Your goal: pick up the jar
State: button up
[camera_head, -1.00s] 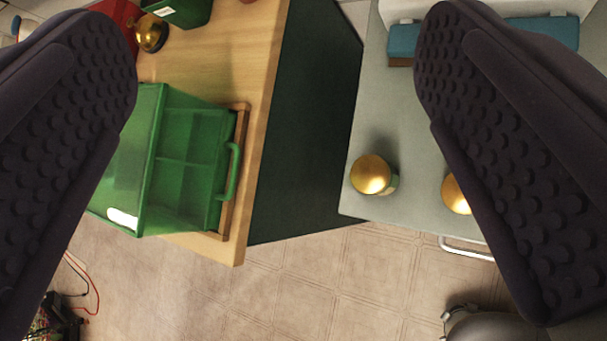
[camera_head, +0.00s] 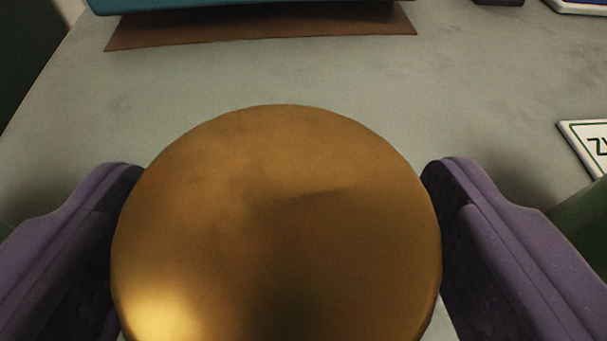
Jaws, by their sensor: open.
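A jar (camera_head: 275,220) with a round golden lid fills the lower middle of the view, seen from above. Its body below the lid is hidden. My gripper (camera_head: 280,215) is open, with one purple finger on each side of the lid. The left finger comes very close to the lid's left edge and the right finger to its right edge. I cannot tell whether either finger touches it.
The jar stands on a grey top (camera_head: 300,75). A teal object with a brown base (camera_head: 260,30) lies at the back. A white card with dark letters (camera_head: 590,143) is at the right, near a green thing (camera_head: 585,225). The grey top behind the jar is clear.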

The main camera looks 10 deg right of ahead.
aim_at(276, 140)
jog(key=shift+x, duration=0.95)
jog(key=c, duration=1.1)
jog(key=shift+r, duration=0.1)
jog(key=shift+r, duration=0.25)
notch_tip(276, 140, up, 4)
jog(key=p, duration=0.2)
jog(key=shift+f+p, duration=0.25)
jog(key=shift+p, duration=0.1)
jog(key=s+d+p, duration=0.2)
jog(key=s+p, duration=0.1)
jog(key=s, duration=0.2)
jog(key=s+d+p, duration=0.2)
jog(key=s, duration=0.2)
jog(key=s+d+p, duration=0.2)
jog(key=s+p, duration=0.1)
jog(key=s, duration=0.2)
jog(key=shift+s+d+r+p, duration=0.3)
jog(key=shift+d+r, duration=0.05)
jog(key=shift+r, duration=0.05)
